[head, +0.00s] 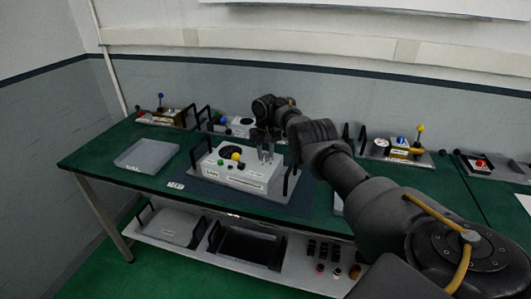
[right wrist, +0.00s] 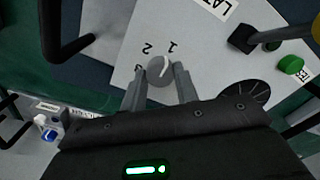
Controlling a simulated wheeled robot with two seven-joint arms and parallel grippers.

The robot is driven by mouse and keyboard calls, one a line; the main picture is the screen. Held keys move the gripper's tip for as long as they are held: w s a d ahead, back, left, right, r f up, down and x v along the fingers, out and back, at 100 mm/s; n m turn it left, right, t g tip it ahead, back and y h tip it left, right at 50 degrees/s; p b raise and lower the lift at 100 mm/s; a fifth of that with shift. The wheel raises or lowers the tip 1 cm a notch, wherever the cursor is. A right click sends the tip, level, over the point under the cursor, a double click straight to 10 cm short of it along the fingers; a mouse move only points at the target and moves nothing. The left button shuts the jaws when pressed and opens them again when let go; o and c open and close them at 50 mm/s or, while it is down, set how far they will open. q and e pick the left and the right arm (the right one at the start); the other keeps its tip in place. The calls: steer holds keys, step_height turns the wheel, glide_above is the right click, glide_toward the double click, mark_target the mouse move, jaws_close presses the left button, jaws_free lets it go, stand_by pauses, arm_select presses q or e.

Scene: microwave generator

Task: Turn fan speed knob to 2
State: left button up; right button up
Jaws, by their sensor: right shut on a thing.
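The white microwave generator box (head: 240,175) stands on a dark mat on the green table. The fan speed knob (right wrist: 159,70) is a round grey knob on its top panel, with the printed marks 1, 2 and a partly hidden third mark around it. My right gripper (right wrist: 158,82) has a finger on each side of the knob and is shut on it. In the head view the right gripper (head: 266,150) reaches down onto the right part of the box, and its fingers hide the knob. My left gripper is not in view.
The box has black handles at its sides, a yellow ball knob (head: 236,157), a green button (head: 221,162) and a dark round grille. A grey tray (head: 146,154) lies to the left. Other devices stand along the back.

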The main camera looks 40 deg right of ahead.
steer(key=shift+r, duration=0.1)
steer(key=shift+n, duration=0.9)
steer(key=n, duration=0.2)
steer(key=shift+n+p, duration=0.3)
steer(key=shift+p, duration=0.1)
steer(key=n, duration=0.3)
steer(key=shift+n+b, duration=0.45)
steer(key=shift+n, duration=1.55)
steer(key=o, duration=1)
